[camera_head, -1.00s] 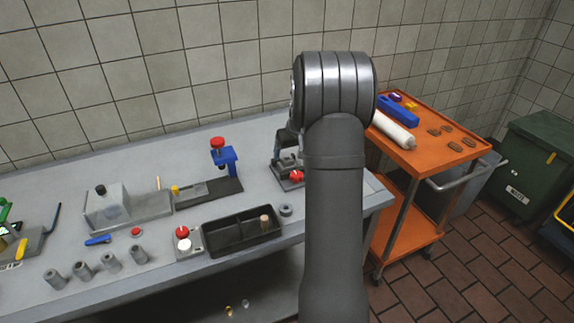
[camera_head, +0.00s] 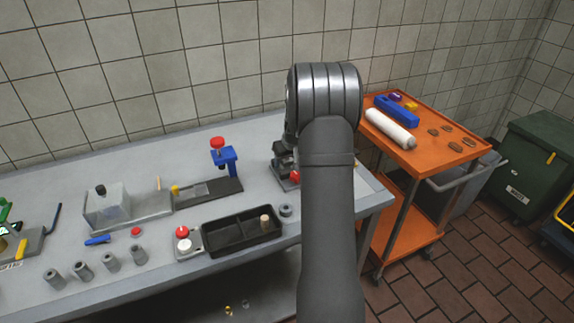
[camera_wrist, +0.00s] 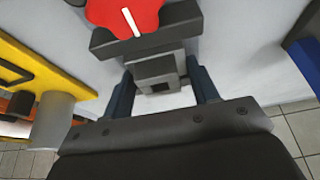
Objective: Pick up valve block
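The valve block (camera_wrist: 157,74), a grey block with a square dark hole, shows in the wrist view below a dark bar and a red knob (camera_wrist: 122,14) with a white mark. In the head view its red knob (camera_head: 294,177) shows at the back right of the bench, partly hidden by my arm. My gripper (camera_wrist: 162,82) has its two blue-grey fingers on either side of the block, with small gaps seeming to show beside it. The fingers look open; firm contact is not visible. In the head view my gripper is mostly hidden behind the arm.
A blue stand with a red knob (camera_head: 226,158) is left of the block. A black divided tray (camera_head: 222,238) and a grey ring (camera_head: 285,210) lie in front. An orange cart (camera_head: 440,185) stands right. In the wrist view, a yellow part (camera_wrist: 55,75) is close on the left.

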